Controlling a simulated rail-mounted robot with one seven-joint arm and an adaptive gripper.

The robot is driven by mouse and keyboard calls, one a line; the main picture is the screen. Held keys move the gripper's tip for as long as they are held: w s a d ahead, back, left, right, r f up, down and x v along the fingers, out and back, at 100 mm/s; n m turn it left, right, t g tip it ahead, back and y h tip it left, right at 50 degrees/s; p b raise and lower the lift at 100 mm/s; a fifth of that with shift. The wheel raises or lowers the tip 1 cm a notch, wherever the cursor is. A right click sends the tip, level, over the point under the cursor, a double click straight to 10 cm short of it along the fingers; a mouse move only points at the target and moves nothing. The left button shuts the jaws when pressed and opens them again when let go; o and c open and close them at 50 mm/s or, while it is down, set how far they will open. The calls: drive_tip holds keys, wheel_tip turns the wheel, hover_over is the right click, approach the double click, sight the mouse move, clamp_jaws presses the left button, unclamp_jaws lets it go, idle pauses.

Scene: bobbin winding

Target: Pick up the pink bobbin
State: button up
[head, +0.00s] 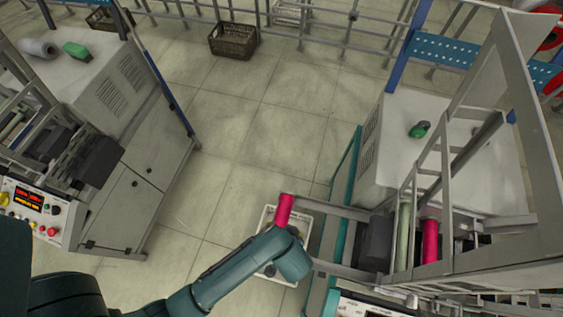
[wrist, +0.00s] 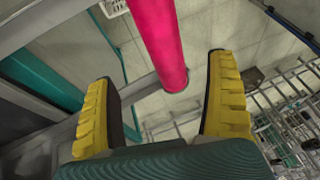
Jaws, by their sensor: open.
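The pink bobbin (head: 284,209) stands at the end of a grey bar at the left side of the right-hand machine. In the wrist view the bobbin (wrist: 158,38) comes down from the top edge, its lower end beside a grey bar. My gripper (wrist: 160,72) is open, with yellow-padded fingers to the left and right of the bobbin's lower end in the picture. I see no clear contact. In the head view my arm's end is just below the bobbin and the fingers are hidden. A second pink bobbin (head: 430,241) is inside the machine frame.
The right-hand machine (head: 370,165) has grey bars and a frame close to my arm. A light crate (head: 266,218) is on the floor behind the bobbin. Another machine (head: 125,200) stands at left. A dark crate (head: 233,40) lies far back; the floor between is clear.

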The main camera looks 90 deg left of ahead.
sight(280, 222)
drive_tip(key=b+x, duration=0.1)
drive_tip(key=x, duration=0.4)
drive_tip(key=shift+a+f, duration=0.2)
drive_tip(key=shift+f, duration=0.15)
drive_tip(key=b+x, duration=0.1)
drive_tip(key=x, duration=0.4)
drive_tip(key=shift+s+a+f+b, duration=0.2)
drive_tip(key=shift+a+f+b, duration=0.05)
drive_tip(key=shift+a+b, duration=0.1)
drive_tip(key=shift+r, duration=0.1)
drive_tip(key=c, duration=1.4)
drive_tip(key=shift+o, duration=0.2)
wheel_tip(280, 222, up, 10)
drive_tip(key=p, duration=0.2)
drive_tip(key=shift+p, duration=0.4)
